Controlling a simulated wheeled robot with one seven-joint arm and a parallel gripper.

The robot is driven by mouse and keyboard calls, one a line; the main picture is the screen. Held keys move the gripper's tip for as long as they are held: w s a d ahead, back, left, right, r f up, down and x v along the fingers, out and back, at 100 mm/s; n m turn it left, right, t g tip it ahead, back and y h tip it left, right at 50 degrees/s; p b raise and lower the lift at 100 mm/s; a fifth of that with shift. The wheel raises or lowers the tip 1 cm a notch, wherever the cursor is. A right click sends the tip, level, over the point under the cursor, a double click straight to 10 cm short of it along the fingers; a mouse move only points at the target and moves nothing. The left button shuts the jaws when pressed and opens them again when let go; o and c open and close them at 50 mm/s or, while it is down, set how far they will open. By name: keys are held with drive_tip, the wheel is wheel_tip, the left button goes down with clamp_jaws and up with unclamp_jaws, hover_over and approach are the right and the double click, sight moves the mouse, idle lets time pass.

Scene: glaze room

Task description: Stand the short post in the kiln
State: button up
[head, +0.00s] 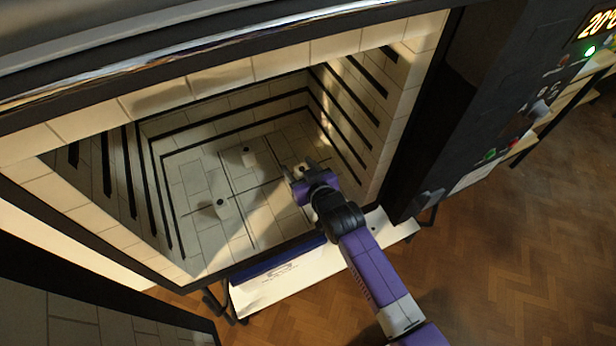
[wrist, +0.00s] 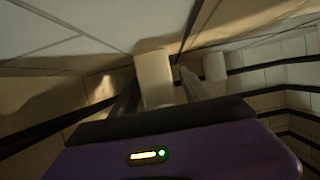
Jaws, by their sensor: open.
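A pale post (head: 301,168) with a dark hole in its top is at the right of the kiln floor. It looks upright. My gripper (head: 300,172) reaches into the kiln (head: 200,240) from the front right, with its open fingers on either side of this post. In the wrist view the post (wrist: 153,75) shows between the two fingers (wrist: 156,92); whether a finger touches it I cannot tell. Its lower part is partly hidden by my gripper in the head view.
Two more pale posts stand on the kiln floor, one at front left (head: 222,210) and one at the back (head: 248,158). Dark grooves line the brick walls (head: 400,100). A white-and-blue box (head: 275,284) lies below the front opening. The control panel (head: 520,110) is at right.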

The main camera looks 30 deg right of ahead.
drive_tip(key=v, duration=1.1)
drive_tip(key=shift+s+b, duration=0.2)
drive_tip(key=shift+b, duration=0.1)
drive_tip(key=shift+s, duration=0.35)
drive_tip(key=s+r, duration=0.4)
drive_tip(key=s, duration=0.6)
drive_tip(key=s+r, duration=0.5)
drive_tip(key=s, duration=0.6)
drive_tip(key=s+r+t, duration=0.1)
drive_tip(key=s+r, duration=0.3)
drive_tip(key=s, duration=0.7)
drive_tip(key=shift+r, duration=0.25)
